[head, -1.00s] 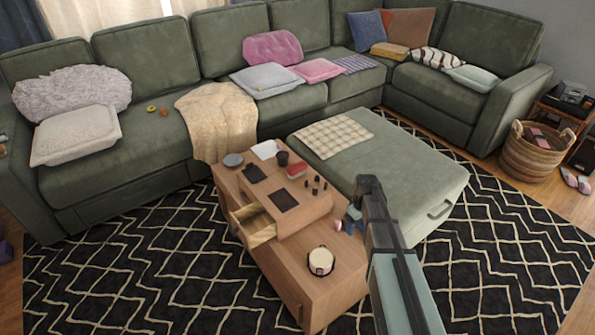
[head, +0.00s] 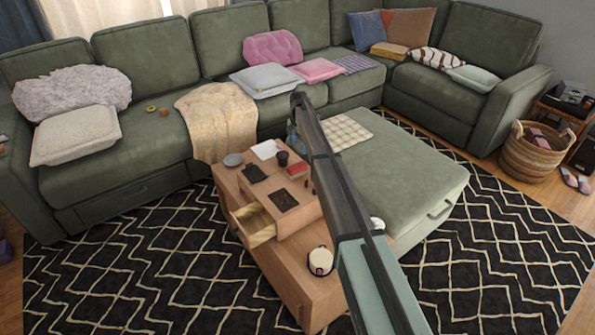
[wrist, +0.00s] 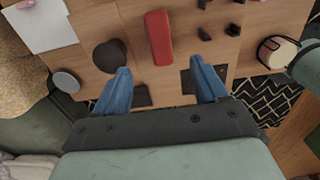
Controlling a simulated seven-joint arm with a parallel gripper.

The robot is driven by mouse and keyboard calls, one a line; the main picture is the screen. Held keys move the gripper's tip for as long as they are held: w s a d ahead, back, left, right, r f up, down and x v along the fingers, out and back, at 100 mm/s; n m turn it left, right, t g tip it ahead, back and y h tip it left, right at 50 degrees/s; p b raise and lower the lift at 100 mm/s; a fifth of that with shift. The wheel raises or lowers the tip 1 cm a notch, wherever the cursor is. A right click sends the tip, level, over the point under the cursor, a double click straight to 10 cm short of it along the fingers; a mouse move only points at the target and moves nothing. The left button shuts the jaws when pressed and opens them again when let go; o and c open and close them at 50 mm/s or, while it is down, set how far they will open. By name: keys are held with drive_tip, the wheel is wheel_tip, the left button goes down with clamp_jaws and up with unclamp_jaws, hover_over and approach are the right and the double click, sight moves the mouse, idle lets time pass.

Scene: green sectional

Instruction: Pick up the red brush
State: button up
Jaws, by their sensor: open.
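The red brush (wrist: 159,38) lies on the wooden coffee table as a small red block with rounded edges. In the head view the brush (head: 298,169) is near the table's back right, partly behind my arm. My gripper (wrist: 160,82) is open and empty, with blue fingers spread apart. In the wrist view the brush lies ahead of the gap between the fingers, apart from both. In the head view my gripper (head: 292,135) hangs above the table's back end, with its fingertips small.
A dark cup (wrist: 111,55) stands left of the brush. Small dark pieces (wrist: 205,33) are to its right. A round cream container (head: 320,261) stands near the table's front. A drawer (head: 254,226) is pulled open. A green ottoman (head: 415,182) adjoins the table's right.

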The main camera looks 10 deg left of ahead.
sight(297, 165)
wheel_tip(297, 165, down, 8)
drive_tip(key=shift+f, duration=0.2)
drive_tip(key=shift+s+a+f, duration=0.1)
drive_tip(key=shift+f, duration=1.2)
drive_tip(key=shift+a+f, duration=0.1)
drive_tip(key=shift+f, duration=1.2)
drive_tip(key=c, duration=1.1)
wheel_tip(297, 165, up, 10)
